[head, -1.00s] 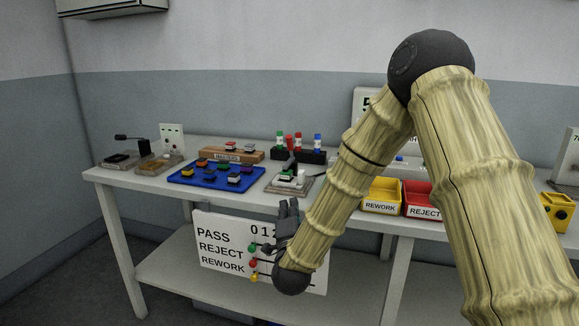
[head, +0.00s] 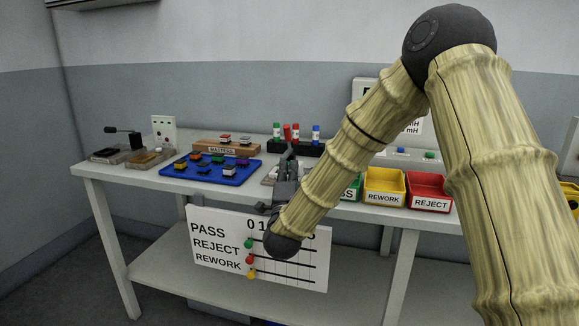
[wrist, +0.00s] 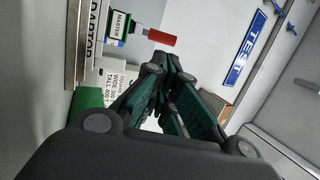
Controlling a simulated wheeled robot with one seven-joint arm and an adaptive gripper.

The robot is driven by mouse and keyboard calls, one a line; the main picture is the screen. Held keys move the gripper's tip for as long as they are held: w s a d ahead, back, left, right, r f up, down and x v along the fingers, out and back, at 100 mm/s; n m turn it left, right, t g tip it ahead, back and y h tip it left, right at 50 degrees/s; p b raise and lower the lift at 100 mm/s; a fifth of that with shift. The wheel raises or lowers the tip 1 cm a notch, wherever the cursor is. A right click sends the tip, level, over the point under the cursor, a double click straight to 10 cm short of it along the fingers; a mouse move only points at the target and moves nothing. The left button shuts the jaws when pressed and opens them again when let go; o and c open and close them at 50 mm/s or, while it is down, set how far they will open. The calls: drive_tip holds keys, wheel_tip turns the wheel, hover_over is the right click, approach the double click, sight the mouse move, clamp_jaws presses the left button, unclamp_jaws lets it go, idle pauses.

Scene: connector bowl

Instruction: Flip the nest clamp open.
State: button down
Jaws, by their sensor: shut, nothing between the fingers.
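My gripper (head: 288,158) is shut and empty, pointing up and away at the front edge of the bench. In the head view it covers most of the grey test nest (head: 269,178), of which only a pale left part shows.
A blue tray (head: 246,175) with several small connectors lies left of my gripper. A dark rack with coloured cylinders (head: 316,134) stands behind. Yellow REWORK (head: 384,198) and red REJECT (head: 429,203) bins stand to the right. A PASS/REJECT/REWORK board (head: 217,262) hangs below the front edge.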

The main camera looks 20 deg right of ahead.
sight(287, 140)
drive_tip(key=x, duration=1.1)
drive_tip(key=shift+w+d+r+b, duration=0.1)
drive_tip(key=shift+w+r+b, duration=0.05)
drive_tip(key=shift+w+b, duration=0.2)
drive_tip(key=shift+r, duration=0.15)
drive_tip(key=shift+d+r+g+p, duration=0.15)
drive_tip(key=shift+g+p, duration=0.15)
drive_tip(key=shift+p, duration=0.25)
